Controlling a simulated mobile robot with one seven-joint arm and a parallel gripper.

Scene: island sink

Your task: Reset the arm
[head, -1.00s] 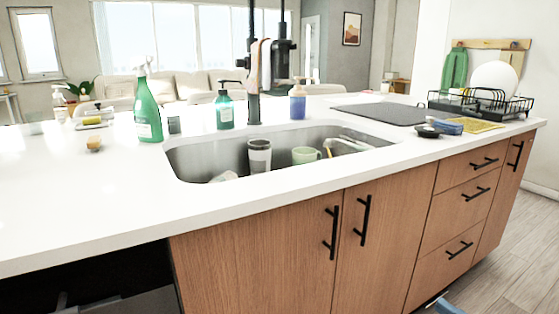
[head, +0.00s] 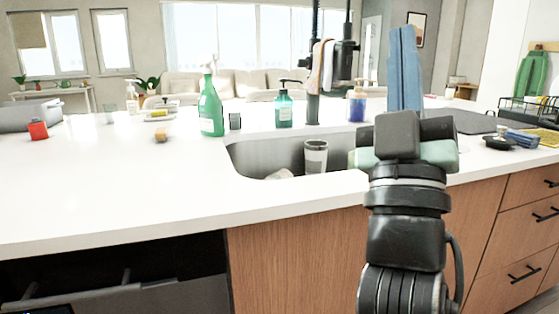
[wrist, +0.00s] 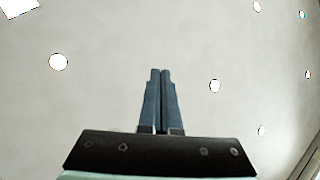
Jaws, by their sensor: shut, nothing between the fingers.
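My gripper (head: 403,35) is raised in front of the right part of the sink, with its blue fingers pointing up. Its two fingers lie side by side, shut and empty. In the wrist view my gripper (wrist: 161,75) shows shut against a pale ceiling with several small round lights. My arm hides the right part of the sink (head: 270,157) and part of the cabinet front.
The white island counter (head: 110,185) is broad and mostly clear at the left. A green spray bottle (head: 211,105), a teal soap bottle (head: 284,108) and a black faucet (head: 313,80) stand near the sink. A dish rack (head: 530,110) is at the right. An open dark appliance (head: 120,275) is below the counter.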

